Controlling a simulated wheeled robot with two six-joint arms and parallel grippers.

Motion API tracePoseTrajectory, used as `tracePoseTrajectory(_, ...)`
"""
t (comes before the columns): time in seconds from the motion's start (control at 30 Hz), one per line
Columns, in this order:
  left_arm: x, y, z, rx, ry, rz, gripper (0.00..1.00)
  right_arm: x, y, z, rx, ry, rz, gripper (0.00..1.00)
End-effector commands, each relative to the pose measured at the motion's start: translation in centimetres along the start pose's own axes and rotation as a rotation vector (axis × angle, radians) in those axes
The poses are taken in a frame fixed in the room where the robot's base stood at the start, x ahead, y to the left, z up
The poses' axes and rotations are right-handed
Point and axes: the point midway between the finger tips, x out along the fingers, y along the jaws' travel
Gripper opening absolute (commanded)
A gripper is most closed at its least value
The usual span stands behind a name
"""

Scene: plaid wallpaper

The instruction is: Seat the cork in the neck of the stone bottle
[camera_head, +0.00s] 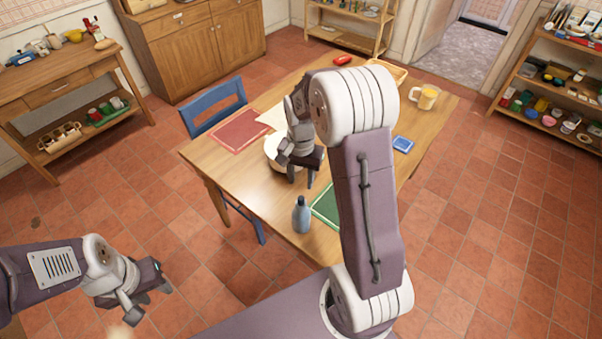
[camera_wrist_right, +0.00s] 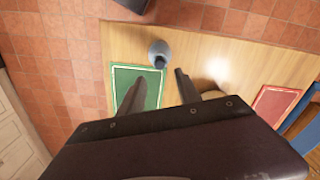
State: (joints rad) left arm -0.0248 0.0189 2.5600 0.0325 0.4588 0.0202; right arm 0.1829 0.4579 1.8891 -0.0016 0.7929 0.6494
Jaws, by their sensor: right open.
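The stone bottle (camera_head: 301,217) is grey-blue and stands upright near the table's front edge, left of the green mat. It also shows in the right wrist view (camera_wrist_right: 158,51), beyond and between my fingertips. My right gripper (camera_head: 300,182) is open and empty, with fingers pointing down above the table, behind the bottle in the head view. Its two spread fingers show in the wrist view (camera_wrist_right: 160,76). My left gripper (camera_head: 146,294) hangs over the floor, left of the table; its jaws are unclear. I cannot make out the cork in either view.
A pale round dish (camera_head: 272,152) is partly hidden behind my right gripper. A blue chair (camera_head: 214,107) stands at the left.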

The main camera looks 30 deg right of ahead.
Motion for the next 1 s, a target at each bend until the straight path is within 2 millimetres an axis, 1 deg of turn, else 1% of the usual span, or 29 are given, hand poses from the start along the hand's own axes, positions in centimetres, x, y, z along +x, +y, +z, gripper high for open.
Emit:
tracePoseTrajectory(0.03, 0.1, 0.0, 0.0, 0.000, 0.000, 0.000, 0.36, -1.0, -0.1, -0.1, 0.000, 0.004, -0.003, 0.40)
tracePoseTrajectory(0.13, 0.1, 0.0, 0.0, 0.000, 0.000, 0.000, 0.36, -2.4, 0.0, -0.1, 0.000, 0.002, -0.001, 0.40)
tracePoseTrajectory(0.23, 0.1, 0.0, 0.0, 0.000, 0.000, 0.000, 0.36, -3.1, 0.0, 0.0, 0.000, 0.000, 0.000, 0.40)
tracePoseTrajectory(0.37, 0.1, 0.0, 0.0, 0.000, 0.000, 0.000, 0.36, -3.2, 0.0, 0.3, -0.012, 0.000, 0.000, 0.40)
tracePoseTrajectory(0.43, 0.1, 0.0, 0.0, 0.000, 0.000, 0.000, 0.36, -3.0, 0.2, 1.9, -0.096, 0.005, -0.008, 0.40)
tracePoseTrajectory(0.47, 0.1, 0.0, 0.0, 0.000, 0.000, 0.000, 0.36, -2.8, 0.3, 3.1, -0.161, 0.010, -0.014, 0.40)
tracePoseTrajectory(0.5, 0.1, 0.0, 0.0, 0.000, 0.000, 0.000, 0.36, -2.5, 0.7, 5.0, -0.262, 0.019, -0.023, 0.40)
tracePoseTrajectory(0.6, 0.1, 0.0, 0.0, 0.000, 0.000, 0.000, 0.36, -1.6, 2.0, 9.4, -0.518, 0.050, -0.045, 0.40)
tracePoseTrajectory(0.7, 0.1, 0.0, 0.0, 0.000, 0.000, 0.000, 0.36, -0.7, 3.4, 12.6, -0.707, 0.076, -0.057, 0.40)
tracePoseTrajectory(0.8, 0.1, 0.0, 0.0, 0.000, 0.000, 0.000, 0.36, -0.3, 4.2, 14.0, -0.797, 0.089, -0.062, 0.40)
tracePoseTrajectory(1.0, 0.1, 0.0, 0.0, 0.000, 0.000, 0.000, 0.36, -0.2, 4.4, 14.1, -0.810, 0.090, -0.062, 0.40)
